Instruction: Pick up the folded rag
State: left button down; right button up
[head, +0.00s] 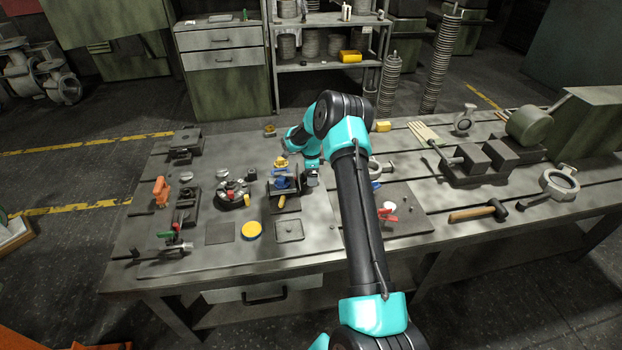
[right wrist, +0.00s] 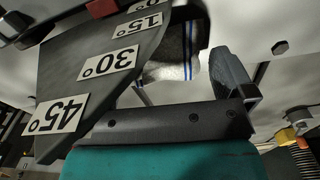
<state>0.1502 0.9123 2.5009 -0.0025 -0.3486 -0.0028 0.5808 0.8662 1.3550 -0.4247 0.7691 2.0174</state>
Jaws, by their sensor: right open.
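The folded rag (right wrist: 172,72) shows in the right wrist view as pale cloth with blue and dark stripes. It is partly covered by a dark angle plate (right wrist: 105,75) marked 15°, 30° and 45°. My right gripper (right wrist: 190,80) is open; one grey finger stands just right of the rag, and the other finger is hidden or not clear. I cannot tell whether the finger touches the cloth. In the head view my right gripper (head: 311,176) is low over the middle of the bench, and I cannot make out the rag there. My left gripper is not in view.
A blue and yellow fixture (head: 284,183) stands just left of my right gripper. A mallet (head: 478,212) and a vise (head: 467,160) are on the right.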

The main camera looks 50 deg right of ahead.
jog(key=shift+f, duration=0.85)
jog(key=shift+c, duration=0.2)
jog(key=c, duration=0.9)
